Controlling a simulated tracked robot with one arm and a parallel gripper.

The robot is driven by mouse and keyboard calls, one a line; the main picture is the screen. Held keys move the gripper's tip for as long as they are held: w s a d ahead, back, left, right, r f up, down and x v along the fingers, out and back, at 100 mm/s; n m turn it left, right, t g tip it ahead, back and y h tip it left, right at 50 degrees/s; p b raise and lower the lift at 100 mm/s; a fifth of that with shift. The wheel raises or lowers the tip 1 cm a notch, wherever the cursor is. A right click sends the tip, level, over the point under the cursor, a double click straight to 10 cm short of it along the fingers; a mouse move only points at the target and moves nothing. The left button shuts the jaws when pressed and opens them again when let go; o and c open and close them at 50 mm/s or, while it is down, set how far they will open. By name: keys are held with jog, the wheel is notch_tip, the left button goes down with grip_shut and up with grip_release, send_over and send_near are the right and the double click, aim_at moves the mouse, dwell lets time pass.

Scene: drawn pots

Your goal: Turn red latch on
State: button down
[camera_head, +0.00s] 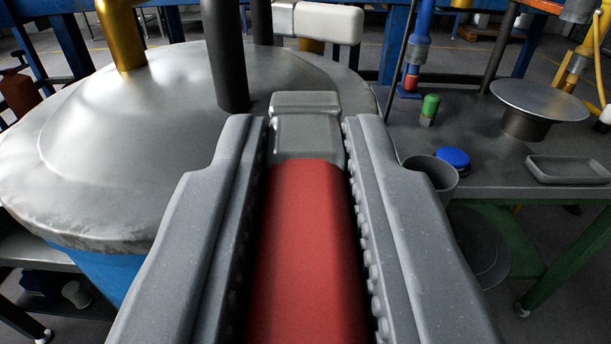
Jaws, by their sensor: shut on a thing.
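The red latch (308,255) is a long red handle that runs up the lower middle of the view. Its far end joins a grey metal block (307,130). My gripper (306,135) has one finger along each side of the handle, and it is shut on the red latch. The fingers' ribbed inner faces lie against its sides. The near end of the handle is cut off by the bottom of the view.
A large pot with a domed metal lid (110,150) fills the left, with a gold pipe (122,35) and a dark pipe (228,60) rising from it. A grey table (500,150) at right holds a cup (430,172), a round plate (540,98) and a tray (568,170).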

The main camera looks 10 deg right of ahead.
jog(key=n+y+p, duration=0.1)
jog(key=y+p, duration=0.1)
jog(key=p, duration=0.1)
jog(key=n+y+p, duration=0.2)
jog(key=y+p, duration=0.1)
jog(key=shift+d+r+p, duration=0.1)
jog(key=shift+r+p, duration=0.25)
jog(key=n+y+p, duration=0.2)
jog(key=y+p, duration=0.1)
jog(key=p, duration=0.1)
jog(key=shift+f, duration=0.1)
jog(key=shift+f+n+y+p, duration=0.1)
jog(key=shift+n+y+p, duration=0.35)
jog(key=shift+p, duration=0.25)
jog(key=c, duration=1.3)
grip_release()
jog(key=shift+a, duration=0.2)
jog(key=shift+f, duration=0.1)
jog(key=v, duration=1.3)
jog(key=shift+s+d+p, duration=0.25)
jog(key=shift+p, duration=0.1)
